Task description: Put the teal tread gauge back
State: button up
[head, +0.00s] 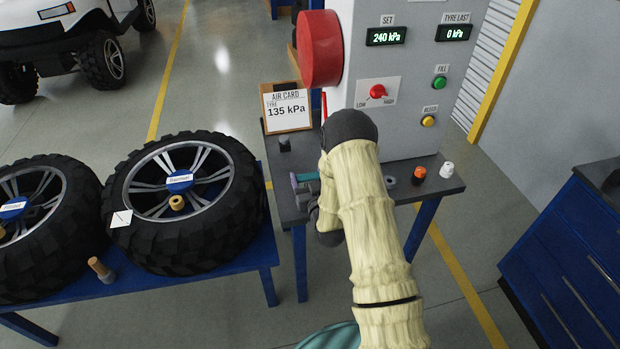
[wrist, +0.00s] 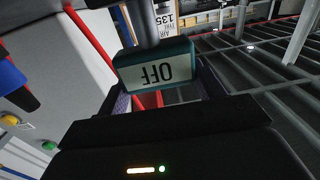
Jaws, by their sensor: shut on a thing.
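The teal tread gauge (wrist: 155,66) is in my gripper in the wrist view. Its small screen reads OFF, upside down in the picture. My gripper (wrist: 160,92) is shut on it, one finger at each side. In the head view the teal gauge (head: 304,177) shows as a thin bar at the left end of the grey side table (head: 290,206). My gripper (head: 312,188) is beside it there, mostly hidden by my arm. I cannot tell whether the gauge touches the table.
An air card (head: 287,108) reading 135 kPa stands behind, with a dark cap (head: 284,145) before it. Orange (head: 419,173) and white (head: 446,170) caps stand at the table's right. The control cabinet (head: 410,80) rises behind. A wheel (head: 187,200) lies on the blue bench at left.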

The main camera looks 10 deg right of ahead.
jog(key=shift+a+f, duration=0.25)
jog(key=shift+a, duration=0.45)
jog(key=shift+s+d+f, duration=0.1)
jog(key=shift+f, duration=0.05)
jog(key=o, duration=1.2)
jog(key=shift+d, duration=0.15)
jog(key=shift+d, duration=0.1)
jog(key=s+b, duration=0.1)
jog(key=s, duration=0.3)
jog(key=s+b, duration=0.1)
jog(key=s, duration=0.3)
jog(key=s+b, duration=0.1)
jog(key=s, duration=0.3)
jog(key=shift+d, duration=0.35)
